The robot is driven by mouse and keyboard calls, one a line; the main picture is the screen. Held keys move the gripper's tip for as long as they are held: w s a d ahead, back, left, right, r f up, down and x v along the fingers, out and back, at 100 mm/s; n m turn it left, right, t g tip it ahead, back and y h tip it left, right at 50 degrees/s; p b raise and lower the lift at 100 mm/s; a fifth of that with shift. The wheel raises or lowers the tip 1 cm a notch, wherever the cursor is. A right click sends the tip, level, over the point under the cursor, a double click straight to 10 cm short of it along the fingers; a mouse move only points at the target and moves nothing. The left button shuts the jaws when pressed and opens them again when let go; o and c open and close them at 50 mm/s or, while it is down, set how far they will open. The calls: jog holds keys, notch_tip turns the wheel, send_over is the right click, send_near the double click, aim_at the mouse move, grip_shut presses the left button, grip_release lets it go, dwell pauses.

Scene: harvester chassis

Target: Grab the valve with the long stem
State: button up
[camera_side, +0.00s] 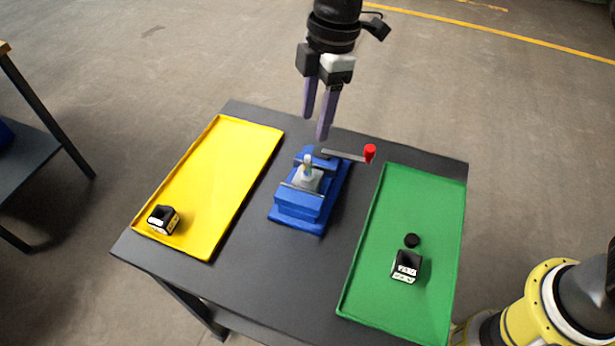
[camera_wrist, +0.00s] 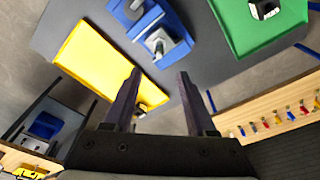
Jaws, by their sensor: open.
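A small light-grey part (camera_side: 307,178) with an upright silver stem sits in the jaws of a blue vise (camera_side: 298,205) mid-table. I cannot tell for sure whether this is the valve with the long stem. The stem also shows in the wrist view (camera_wrist: 159,46), in the blue vise (camera_wrist: 176,52). My gripper (camera_side: 315,126) is above the far side of the table, over the vise's far end, pointing down. Its two purple fingers are apart with nothing between them. They also show in the wrist view (camera_wrist: 160,72), short of the vise.
A bar with a red knob (camera_side: 370,153) sticks out right of the vise. A yellow tray (camera_side: 215,170) on the left holds a black-and-white block (camera_side: 163,219). A green tray (camera_side: 415,200) on the right holds another block (camera_side: 407,266) and a black disc (camera_side: 412,240).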

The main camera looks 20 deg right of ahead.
aim_at(307, 160)
jog(key=f, duration=0.4)
jog(key=a+f, duration=0.1)
jog(key=f, duration=0.7)
jog(key=shift+w+a, duration=0.1)
jog(key=shift+a, duration=0.15)
grip_shut()
jog(key=shift+r, duration=0.1)
dwell(0.9)
